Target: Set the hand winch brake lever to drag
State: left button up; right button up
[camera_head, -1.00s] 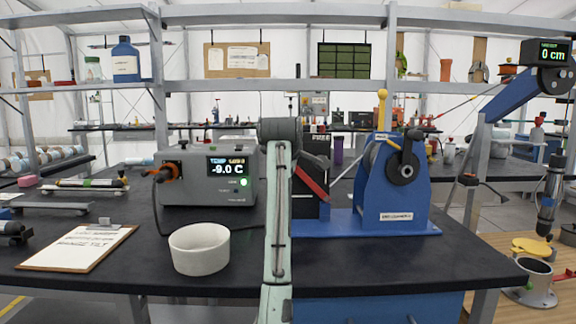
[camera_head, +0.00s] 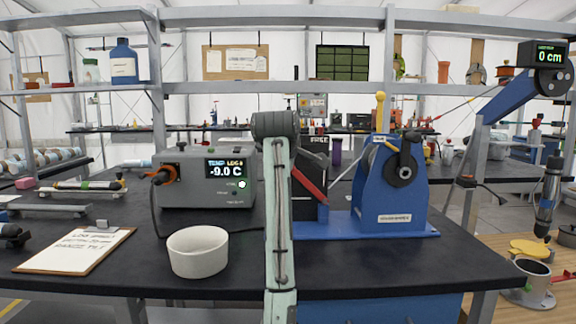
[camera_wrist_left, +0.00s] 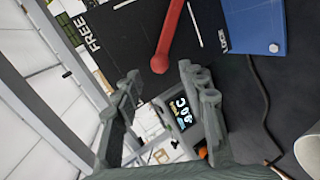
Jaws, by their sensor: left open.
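The hand winch (camera_head: 405,190) is blue and stands on the bench right of centre. Left of its drum stands a black brake plate (camera_head: 308,208) with a red lever (camera_head: 312,187), slanting down to the right in the head view. In the left wrist view the red lever (camera_wrist_left: 170,35) ends just beyond my open left gripper (camera_wrist_left: 163,82), its rounded end in line with the gap between the fingers. They look apart. The word FREE (camera_wrist_left: 88,36) and a partly cut label ending in LOCK (camera_wrist_left: 224,40) show there. My left arm hides the gripper in the head view.
A grey box with a temperature display (camera_head: 205,180) stands left of my arm. A white bowl (camera_head: 198,252) and a clipboard (camera_head: 75,250) lie in front. A cable (camera_wrist_left: 262,105) runs along the bench. The bench front right of my arm is clear.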

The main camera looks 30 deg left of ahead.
pick_arm(q)
jog(key=v, duration=0.8)
jog(key=shift+s+d, duration=0.2)
jog(key=shift+s, duration=0.1)
